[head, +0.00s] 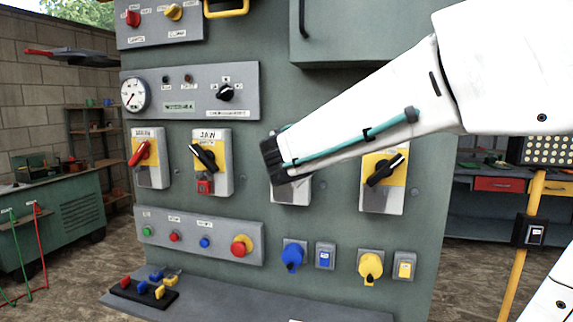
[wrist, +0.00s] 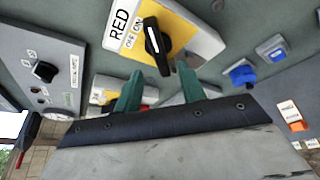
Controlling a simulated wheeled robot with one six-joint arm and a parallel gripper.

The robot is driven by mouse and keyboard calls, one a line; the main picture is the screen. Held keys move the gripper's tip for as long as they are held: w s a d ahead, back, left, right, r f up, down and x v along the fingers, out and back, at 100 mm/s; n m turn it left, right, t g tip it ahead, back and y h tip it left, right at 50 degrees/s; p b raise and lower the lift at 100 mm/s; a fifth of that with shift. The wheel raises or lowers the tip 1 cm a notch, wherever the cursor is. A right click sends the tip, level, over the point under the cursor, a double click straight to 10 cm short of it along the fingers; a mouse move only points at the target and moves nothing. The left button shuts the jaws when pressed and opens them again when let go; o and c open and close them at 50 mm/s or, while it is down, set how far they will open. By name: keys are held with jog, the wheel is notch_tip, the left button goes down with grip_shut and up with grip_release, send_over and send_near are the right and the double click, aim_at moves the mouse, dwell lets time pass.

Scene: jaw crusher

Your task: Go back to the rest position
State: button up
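My arm reaches in from the right in the head view, and my gripper (head: 272,155) is in front of the grey-green control cabinet. It covers most of a switch box (head: 291,192). In the wrist view the two green fingers of my gripper (wrist: 158,88) stand apart with nothing held between them. A yellow-faced switch labelled RED (wrist: 185,35), with a black handle (wrist: 157,46), is just beyond the fingertips. I cannot tell from these views how far the fingers are from it.
The JAW switch (head: 208,187) has a red padlock (head: 205,187). A red-handled switch (head: 142,152) is left of it, and a black-handled one (head: 382,168) is to the right. Blue (head: 292,256) and yellow (head: 370,268) plugs sit below. A shelf (head: 230,300) juts out at the bottom.

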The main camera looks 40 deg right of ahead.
dwell(0.3)
jog(key=s+f+m+g, duration=0.8)
jog(key=s+f+m, duration=0.2)
jog(key=s+m, duration=0.35)
jog(key=s+a+f+m+g+y, duration=0.1)
jog(key=s+a+f+m+y, duration=0.1)
jog(key=s+a, duration=0.5)
jog(key=s+a+f+m+g+y, duration=0.2)
jog(key=s+a+f+m+y, duration=0.1)
jog(key=s+a+y, duration=0.3)
jog(key=shift+s+a+f+m+y, duration=0.4)
jog(key=shift+s+a+f, duration=0.25)
jog(key=shift+s+a, duration=0.55)
